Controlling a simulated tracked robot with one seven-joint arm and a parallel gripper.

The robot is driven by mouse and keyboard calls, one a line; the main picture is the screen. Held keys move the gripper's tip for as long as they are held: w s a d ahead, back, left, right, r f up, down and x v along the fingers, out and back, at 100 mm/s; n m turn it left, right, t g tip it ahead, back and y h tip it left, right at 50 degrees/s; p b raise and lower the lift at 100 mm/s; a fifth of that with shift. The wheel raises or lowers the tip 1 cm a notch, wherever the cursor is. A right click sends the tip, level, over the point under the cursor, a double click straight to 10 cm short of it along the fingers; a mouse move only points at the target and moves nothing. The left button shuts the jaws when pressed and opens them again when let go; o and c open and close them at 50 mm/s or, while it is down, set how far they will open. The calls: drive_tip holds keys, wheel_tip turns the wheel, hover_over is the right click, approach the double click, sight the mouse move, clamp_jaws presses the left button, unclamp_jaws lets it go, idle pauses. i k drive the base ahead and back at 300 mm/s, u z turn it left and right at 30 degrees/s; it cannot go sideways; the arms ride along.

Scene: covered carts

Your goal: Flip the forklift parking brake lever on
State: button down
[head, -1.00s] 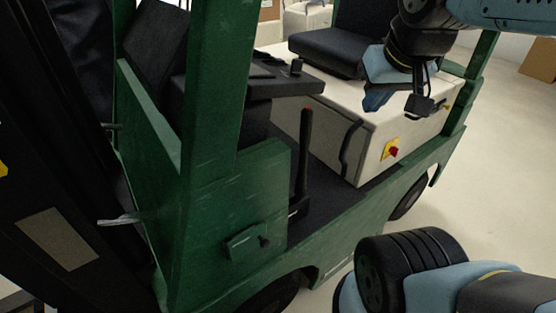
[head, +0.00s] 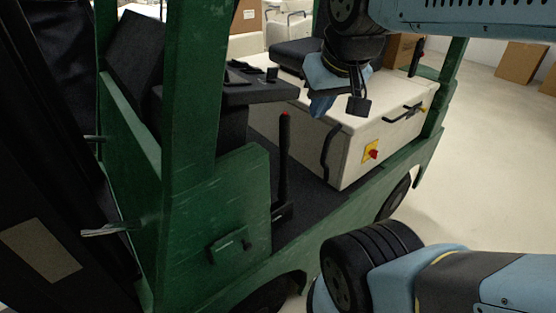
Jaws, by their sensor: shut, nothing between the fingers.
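The parking brake lever (head: 284,160) is a black upright stick with a red tip, standing on the floor of the green forklift (head: 190,150), beside the front panel. My gripper (head: 319,107) has blue fingers and points down. In the picture it is above and to the right of the lever's red tip, in front of the white seat housing. The fingers appear shut and empty, apart from the lever. How far apart in depth they are is hard to tell.
A black seat (head: 296,52) tops the white housing (head: 358,130), which carries a red-and-yellow switch (head: 371,150) and black handles. A dark dashboard (head: 250,92) and a green post (head: 196,80) flank the lever on the left. Open floor (head: 490,170) lies to the right.

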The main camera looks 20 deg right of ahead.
sight(284, 119)
drive_tip(key=u, duration=1.2)
drive_tip(key=k, duration=1.95)
drive_tip(key=z, duration=0.5)
drive_tip(key=i, duration=1)
drive_tip(key=z, duration=0.05)
